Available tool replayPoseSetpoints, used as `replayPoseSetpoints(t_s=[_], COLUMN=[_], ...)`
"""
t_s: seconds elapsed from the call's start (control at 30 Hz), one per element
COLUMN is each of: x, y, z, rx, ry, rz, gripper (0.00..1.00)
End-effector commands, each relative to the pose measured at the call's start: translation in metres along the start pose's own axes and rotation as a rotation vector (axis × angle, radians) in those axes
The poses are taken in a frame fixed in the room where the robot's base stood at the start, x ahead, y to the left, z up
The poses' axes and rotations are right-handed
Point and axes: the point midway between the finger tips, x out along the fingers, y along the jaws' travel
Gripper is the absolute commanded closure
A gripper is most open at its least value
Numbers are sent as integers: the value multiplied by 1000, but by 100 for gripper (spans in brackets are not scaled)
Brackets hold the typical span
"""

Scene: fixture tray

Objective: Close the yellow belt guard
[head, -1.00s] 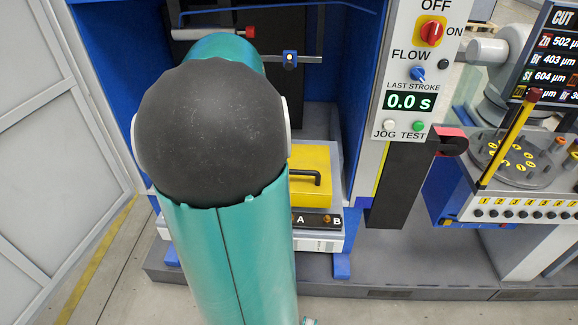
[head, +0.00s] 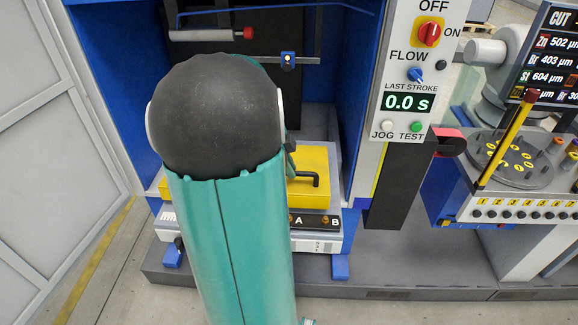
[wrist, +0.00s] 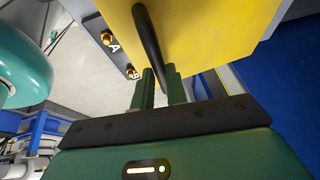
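The yellow belt guard (head: 314,194) is a box-like cover low in the blue machine bay, with a black bar handle (head: 316,180) on it. My arm covers its left part in the head view. In the wrist view the guard (wrist: 205,30) fills the top middle, and its handle (wrist: 149,42) runs down toward my fingertips. My gripper (wrist: 160,82) has its two green fingers a small gap apart, with the handle's lower end at that gap. Whether the fingers press on the handle cannot be told. In the head view my arm hides most of the gripper.
A dark strip marked A and B (head: 318,221) with brass fittings lies in front of the guard. A control panel (head: 412,75) and a black post (head: 398,185) stand to the right. Blue bay walls (head: 350,90) flank the space. A rod with a blue clamp (head: 288,60) crosses behind.

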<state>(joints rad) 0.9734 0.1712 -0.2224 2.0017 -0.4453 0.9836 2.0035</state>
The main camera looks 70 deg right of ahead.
Motion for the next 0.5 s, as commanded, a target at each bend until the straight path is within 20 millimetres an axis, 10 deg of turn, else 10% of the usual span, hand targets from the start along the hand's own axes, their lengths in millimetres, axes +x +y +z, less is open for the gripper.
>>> replayPoseSetpoints(t_s=[0.5], x=[20], y=[11], z=[9], rx=[-1], ry=[0], rz=[2], gripper=[100])
